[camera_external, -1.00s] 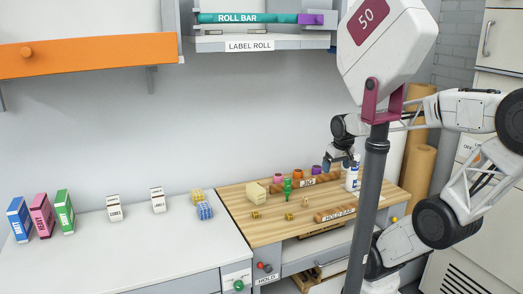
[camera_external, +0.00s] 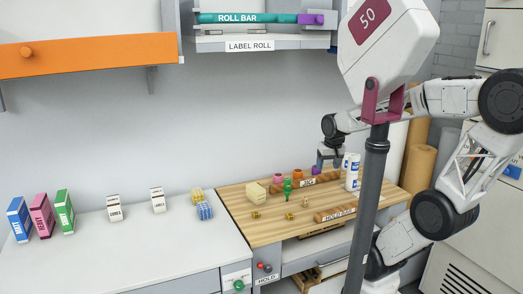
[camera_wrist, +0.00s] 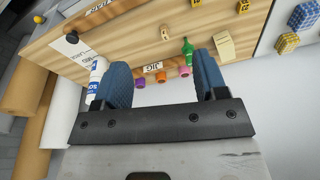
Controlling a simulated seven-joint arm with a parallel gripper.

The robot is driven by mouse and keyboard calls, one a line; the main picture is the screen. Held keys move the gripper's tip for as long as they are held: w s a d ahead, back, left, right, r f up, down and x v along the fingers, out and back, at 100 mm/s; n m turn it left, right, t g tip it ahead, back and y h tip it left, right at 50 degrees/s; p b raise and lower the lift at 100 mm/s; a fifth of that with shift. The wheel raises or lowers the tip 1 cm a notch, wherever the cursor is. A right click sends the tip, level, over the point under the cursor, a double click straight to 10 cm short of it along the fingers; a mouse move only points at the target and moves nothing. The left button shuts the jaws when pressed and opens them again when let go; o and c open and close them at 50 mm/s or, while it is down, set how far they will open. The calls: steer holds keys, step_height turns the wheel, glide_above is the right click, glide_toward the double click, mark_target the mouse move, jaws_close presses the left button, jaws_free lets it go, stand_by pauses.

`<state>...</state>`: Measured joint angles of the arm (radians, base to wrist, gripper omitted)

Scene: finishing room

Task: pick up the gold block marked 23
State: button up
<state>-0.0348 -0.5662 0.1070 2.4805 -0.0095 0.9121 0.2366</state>
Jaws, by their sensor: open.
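Two small gold blocks sit on the wooden board, one at the left (camera_external: 256,216) and one further right (camera_external: 290,216). In the wrist view, gold blocks show at the top edge, one (camera_wrist: 242,6) with dark marks and another (camera_wrist: 195,3) cut by the frame. I cannot read a 23 on any of them with certainty. My gripper (camera_external: 326,161) is above the back of the board, behind the jig and well apart from the gold blocks. In the wrist view my gripper (camera_wrist: 162,68) has its blue fingers wide apart with nothing held between them.
The jig (camera_external: 318,180) holds pink, orange and purple pieces. Boxes stand on the white counter (camera_external: 135,250) to the left. A shelf (camera_external: 262,43) hangs above.

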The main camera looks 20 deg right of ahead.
steer(key=w+a+f+m, duration=0.4)
steer(key=w+a+m, duration=0.1)
steer(key=w, duration=0.4)
steer(key=m+g, duration=0.2)
steer(key=m, duration=1)
glide_above(254, 216)
steer(key=f, duration=1.8)
steer(key=shift+d+f, duration=0.1)
steer(key=shift+d, duration=0.2)
steer(key=shift+a+f, duration=0.25)
steer(key=shift+f, duration=0.1)
steer(key=shift+f, duration=1.2)
steer(key=shift+f, duration=0.1)
steer(key=shift+f, duration=2.5)
